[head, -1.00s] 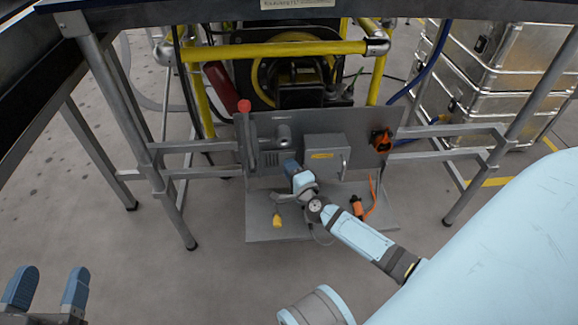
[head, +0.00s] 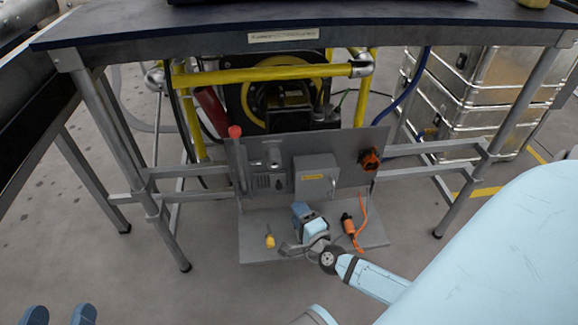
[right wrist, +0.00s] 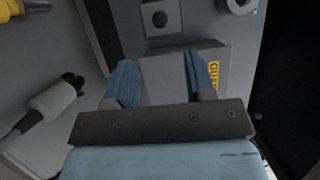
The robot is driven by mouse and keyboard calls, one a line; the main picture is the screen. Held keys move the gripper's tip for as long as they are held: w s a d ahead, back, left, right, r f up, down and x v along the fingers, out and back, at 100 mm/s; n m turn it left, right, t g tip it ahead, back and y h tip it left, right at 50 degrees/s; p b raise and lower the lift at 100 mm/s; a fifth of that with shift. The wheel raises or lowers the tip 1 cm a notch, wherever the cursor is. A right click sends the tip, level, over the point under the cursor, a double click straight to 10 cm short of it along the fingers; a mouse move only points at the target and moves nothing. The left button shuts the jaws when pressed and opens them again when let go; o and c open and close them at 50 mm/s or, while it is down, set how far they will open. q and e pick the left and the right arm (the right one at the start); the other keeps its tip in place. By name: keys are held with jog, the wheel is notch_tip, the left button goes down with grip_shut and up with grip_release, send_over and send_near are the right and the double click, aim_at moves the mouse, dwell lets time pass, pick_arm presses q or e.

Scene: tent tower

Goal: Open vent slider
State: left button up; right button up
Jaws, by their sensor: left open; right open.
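In the head view, a small slotted vent (head: 263,182) sits low on the grey upright panel (head: 345,146), below a grey cylinder (head: 273,160). I cannot make out the slider or its position. My right gripper (head: 300,208) is in front of the panel's lower part, above the shelf, below and right of the vent and apart from it. In the right wrist view, its two blue fingers (right wrist: 160,80) are open with nothing held between them. A grey surface lies beyond them. My left gripper (head: 60,314) is open and empty at the bottom left, partly cut off.
A grey box (head: 316,176) with a yellow label is on the panel, right of the vent. A red-knobbed lever (head: 236,133) stands left. A yellow piece (head: 269,240) and an orange tool (head: 348,224) with cable are on the shelf (head: 256,250). Table legs flank the panel.

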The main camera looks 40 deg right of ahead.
jog(key=shift+s+a+p, duration=0.15)
jog(key=shift+s, duration=0.75)
jog(key=shift+s+a+p, duration=0.1)
jog(key=shift+s+p, duration=0.05)
jog(key=shift+s, duration=0.75)
